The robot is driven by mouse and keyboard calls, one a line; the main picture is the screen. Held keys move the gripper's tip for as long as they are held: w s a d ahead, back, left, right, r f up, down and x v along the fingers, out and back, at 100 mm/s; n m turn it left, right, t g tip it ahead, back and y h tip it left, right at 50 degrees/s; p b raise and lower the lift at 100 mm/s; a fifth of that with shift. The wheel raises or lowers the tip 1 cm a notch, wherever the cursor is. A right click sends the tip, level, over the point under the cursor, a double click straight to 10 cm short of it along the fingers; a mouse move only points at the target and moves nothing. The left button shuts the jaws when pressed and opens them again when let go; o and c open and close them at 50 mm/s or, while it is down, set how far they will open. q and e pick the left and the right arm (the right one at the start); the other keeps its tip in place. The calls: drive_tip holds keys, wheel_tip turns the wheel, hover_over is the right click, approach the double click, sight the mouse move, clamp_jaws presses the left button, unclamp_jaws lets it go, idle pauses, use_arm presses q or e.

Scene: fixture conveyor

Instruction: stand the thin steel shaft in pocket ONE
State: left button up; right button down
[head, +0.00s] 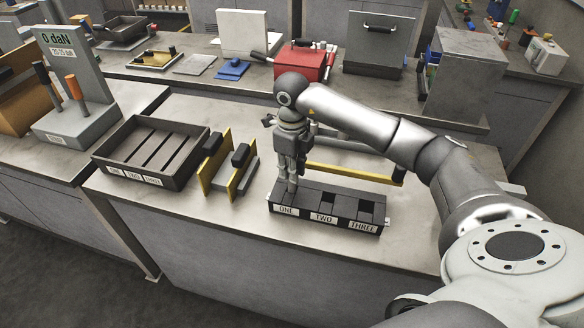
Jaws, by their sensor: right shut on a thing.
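A dark block with three square pockets labelled ONE, TWO and THREE (352,227) stands on the front bench. My right gripper (292,184) points down over pocket ONE at the block's left end. It is shut on the thin steel shaft, which is mostly hidden between the fingers. The fingertips are at or just above the pocket mouth. I cannot tell how far the shaft reaches into the pocket. Pockets TWO and THREE look empty. My left gripper is not in view.
A yellow bar with dark ends (350,172) lies close behind the block. To the left are a yellow-and-black fixture (216,180) and a slatted dark tray (188,165). A grey force gauge (78,80) stands further left. The bench front is clear.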

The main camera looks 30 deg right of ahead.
drive_tip(key=shift+f+b, duration=1.2)
drive_tip(key=shift+f, duration=0.35)
idle(1.1)
drive_tip(key=c, duration=1.3)
unclamp_jaws()
